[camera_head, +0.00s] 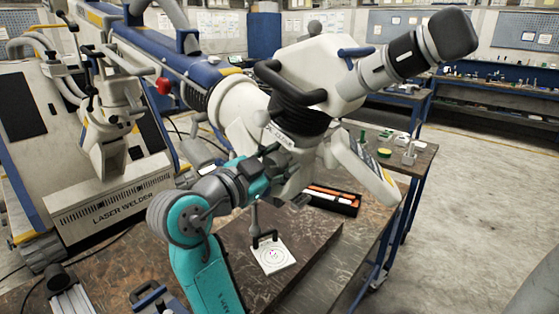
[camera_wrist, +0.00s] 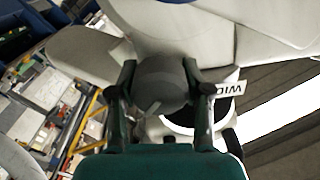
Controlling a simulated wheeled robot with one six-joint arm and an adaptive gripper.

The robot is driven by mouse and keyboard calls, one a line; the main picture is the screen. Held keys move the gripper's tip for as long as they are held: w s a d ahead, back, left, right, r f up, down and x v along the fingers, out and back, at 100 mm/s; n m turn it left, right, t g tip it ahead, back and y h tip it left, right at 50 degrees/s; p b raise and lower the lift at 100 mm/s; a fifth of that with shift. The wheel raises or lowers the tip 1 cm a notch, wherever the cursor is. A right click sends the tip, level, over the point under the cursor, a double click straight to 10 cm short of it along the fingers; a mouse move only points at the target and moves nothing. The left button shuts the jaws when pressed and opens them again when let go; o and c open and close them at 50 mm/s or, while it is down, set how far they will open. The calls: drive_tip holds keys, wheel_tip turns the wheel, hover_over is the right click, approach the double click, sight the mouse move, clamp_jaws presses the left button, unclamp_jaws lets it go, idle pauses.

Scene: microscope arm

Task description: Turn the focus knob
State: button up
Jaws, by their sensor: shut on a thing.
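The microscope (camera_head: 318,72) is a white body with black bellows and a grey eyepiece, hanging over the table on a large white and blue arm. In the wrist view the focus knob (camera_wrist: 160,84) is a rounded dark grey piece beside the white microscope body (camera_wrist: 240,35). My gripper (camera_wrist: 161,72) is shut on the knob, one dark finger on each side. In the head view my gripper (camera_head: 277,158) reaches the underside of the microscope, and the knob cannot be made out there.
A white target card (camera_head: 271,256) lies on the brown table (camera_head: 310,245) below my gripper. An open case with orange items (camera_head: 332,197) lies to the right. The laser welder cabinet (camera_head: 108,208) stands at left. Open floor (camera_head: 480,185) lies at right.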

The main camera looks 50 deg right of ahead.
drive_tip(key=o, duration=1.2)
drive_tip(key=shift+c, duration=0.2)
drive_tip(key=a, duration=1.2)
drive_tip(key=shift+s, duration=0.25)
